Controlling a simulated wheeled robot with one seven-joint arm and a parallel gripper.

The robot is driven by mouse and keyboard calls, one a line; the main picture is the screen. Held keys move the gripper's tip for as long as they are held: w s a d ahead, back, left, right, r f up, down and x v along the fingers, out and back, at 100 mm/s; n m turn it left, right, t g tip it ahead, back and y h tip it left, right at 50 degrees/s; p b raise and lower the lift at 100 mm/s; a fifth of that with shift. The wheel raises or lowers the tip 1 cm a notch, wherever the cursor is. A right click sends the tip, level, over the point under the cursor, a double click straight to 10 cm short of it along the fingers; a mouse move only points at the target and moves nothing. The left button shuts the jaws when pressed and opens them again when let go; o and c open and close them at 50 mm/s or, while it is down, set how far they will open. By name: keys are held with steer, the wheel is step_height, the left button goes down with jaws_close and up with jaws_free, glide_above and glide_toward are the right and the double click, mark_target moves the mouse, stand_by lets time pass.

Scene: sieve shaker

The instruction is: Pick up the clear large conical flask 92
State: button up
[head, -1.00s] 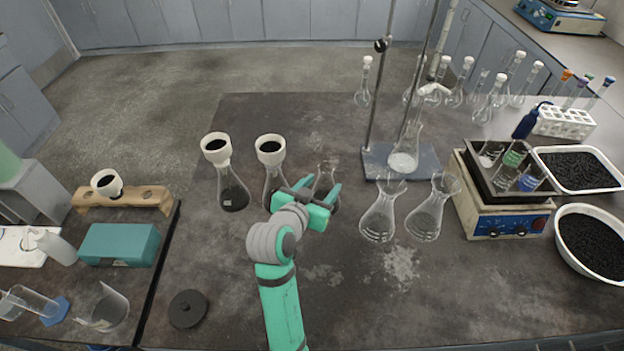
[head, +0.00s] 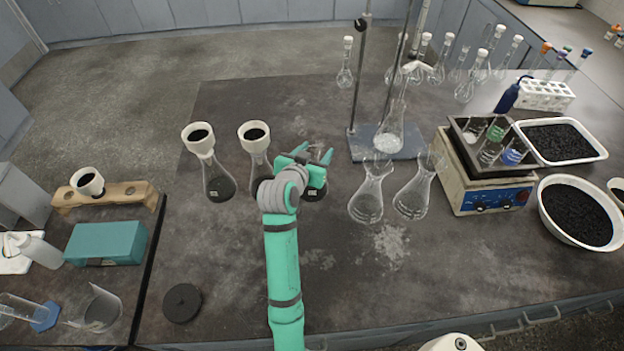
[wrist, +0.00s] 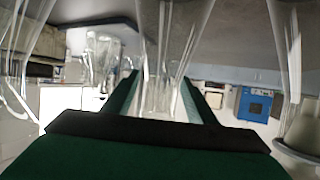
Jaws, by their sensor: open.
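My gripper (head: 314,153) is open over a flask (head: 316,192) in the row at the middle of the bench. Its lower part shows dark contents; my gripper hides its neck. In the wrist view, clear glass (wrist: 165,75) stands between the two green fingers of my gripper (wrist: 160,88). I cannot tell whether the fingers touch it. Two clear conical flasks, one (head: 369,198) and another (head: 416,192), stand upright to the right. I cannot read the number 92 on any flask.
Two flasks with white funnels (head: 201,147) (head: 255,142) stand just left of my gripper. A stand (head: 390,148) holding a flask is behind right, beside a shaker (head: 484,188). White bowls of dark grains (head: 548,225) are far right. The front bench is mostly clear.

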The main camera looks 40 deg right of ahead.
steer(key=shift+w+d+f, duration=0.1)
steer(key=shift+w+d, duration=0.05)
steer(key=shift+d, duration=0.1)
jaws_close()
stand_by(0.3)
